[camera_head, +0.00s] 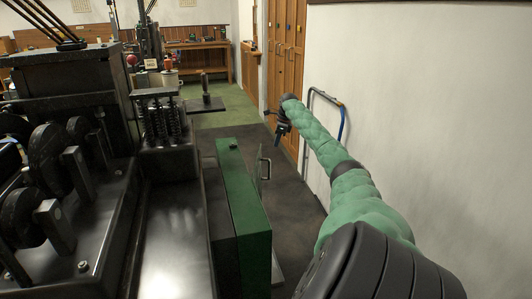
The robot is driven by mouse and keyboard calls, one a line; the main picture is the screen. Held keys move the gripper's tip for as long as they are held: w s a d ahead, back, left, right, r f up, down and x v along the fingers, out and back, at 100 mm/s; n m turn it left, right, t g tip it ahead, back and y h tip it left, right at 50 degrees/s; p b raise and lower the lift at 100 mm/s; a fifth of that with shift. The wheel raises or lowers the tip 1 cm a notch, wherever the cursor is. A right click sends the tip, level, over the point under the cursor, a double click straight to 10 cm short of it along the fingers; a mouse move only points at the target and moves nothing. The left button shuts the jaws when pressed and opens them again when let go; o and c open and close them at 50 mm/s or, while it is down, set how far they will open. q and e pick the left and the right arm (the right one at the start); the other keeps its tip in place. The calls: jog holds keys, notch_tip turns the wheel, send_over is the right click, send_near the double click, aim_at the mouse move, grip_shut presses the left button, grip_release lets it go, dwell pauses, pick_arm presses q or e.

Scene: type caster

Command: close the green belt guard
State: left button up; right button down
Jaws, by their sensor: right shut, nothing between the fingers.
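The green belt guard (243,205) is a tall narrow green box on the right side of the dark machine. A thin panel with a metal handle (265,168) shows on its right side and seems to stand slightly out from the box; most of its face is hidden from this angle. My right gripper (280,136) is shut and empty. It is beyond the guard's handle in the picture and a little to its right, apart from it, at the end of the outstretched green-sleeved arm. My left gripper is not in view.
The dark type caster (75,200) with wheels and springs fills the left. Dark floor (295,190) lies free between guard and wall. Wooden cabinets (287,50) stand behind.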

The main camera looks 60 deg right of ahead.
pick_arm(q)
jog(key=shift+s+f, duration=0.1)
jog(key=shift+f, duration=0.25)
pick_arm(e)
jog(key=w+a+f, duration=0.2)
jog(key=w+f, duration=0.3)
jog(key=f, duration=0.4)
jog(key=shift+w+a+f, duration=0.2)
jog(key=shift+w+f, duration=0.1)
jog(key=shift+w, duration=0.1)
jog(key=shift+w, duration=0.1)
